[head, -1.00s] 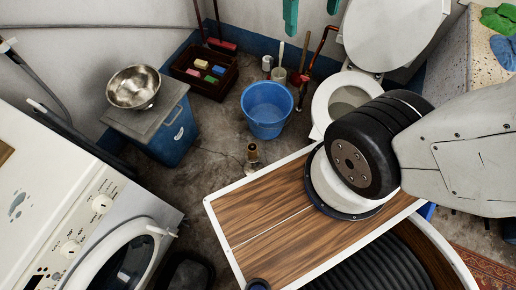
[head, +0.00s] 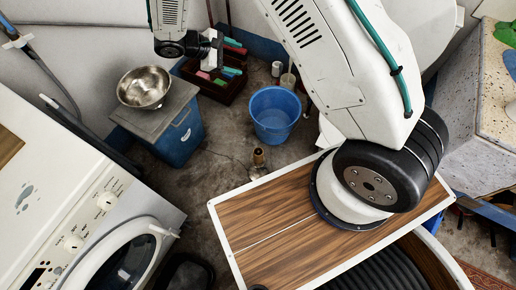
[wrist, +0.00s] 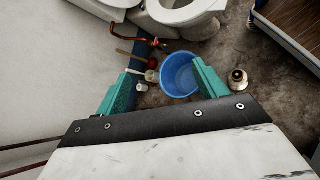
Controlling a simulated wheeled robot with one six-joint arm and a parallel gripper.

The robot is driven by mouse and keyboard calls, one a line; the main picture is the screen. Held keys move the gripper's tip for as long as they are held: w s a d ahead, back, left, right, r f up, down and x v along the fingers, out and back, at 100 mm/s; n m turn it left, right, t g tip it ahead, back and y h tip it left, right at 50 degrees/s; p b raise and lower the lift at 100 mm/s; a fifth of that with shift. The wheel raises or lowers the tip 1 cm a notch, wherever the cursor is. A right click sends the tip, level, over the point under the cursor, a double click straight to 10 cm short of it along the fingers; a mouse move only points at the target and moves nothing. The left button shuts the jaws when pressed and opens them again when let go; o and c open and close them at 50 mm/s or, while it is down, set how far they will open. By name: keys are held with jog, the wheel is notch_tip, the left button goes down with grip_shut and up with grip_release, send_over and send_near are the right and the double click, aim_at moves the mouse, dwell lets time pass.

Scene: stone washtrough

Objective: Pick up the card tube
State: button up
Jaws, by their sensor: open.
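A small pale upright cylinder, which looks like the card tube (head: 276,70), stands on the floor behind the blue bucket in the head view. It also shows in the wrist view as a small pale cylinder (wrist: 141,88), just right of the left finger and well below it. My gripper (head: 233,57) is open and empty, with teal fingers. In the head view it hangs in front of the dark crate, left of the tube. In the wrist view its fingers (wrist: 164,70) frame the tube and part of the bucket, apart from both.
A white holder with a stick (wrist: 152,76) stands close beside the tube, near a red wrench (wrist: 151,42). The blue bucket (head: 274,115) is in front. A dark crate (head: 208,84) stands left. A brass object (head: 258,161) stands on otherwise fairly clear floor.

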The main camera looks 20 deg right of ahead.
jog(key=a+f+n+t+h, duration=0.1)
jog(key=a+f+n+t, duration=0.2)
jog(key=f, duration=1.3)
jog(key=n+t, duration=0.5)
jog(key=n, duration=0.6)
send_near(258, 152)
jog(key=x, duration=1.2)
jog(key=c, duration=1)
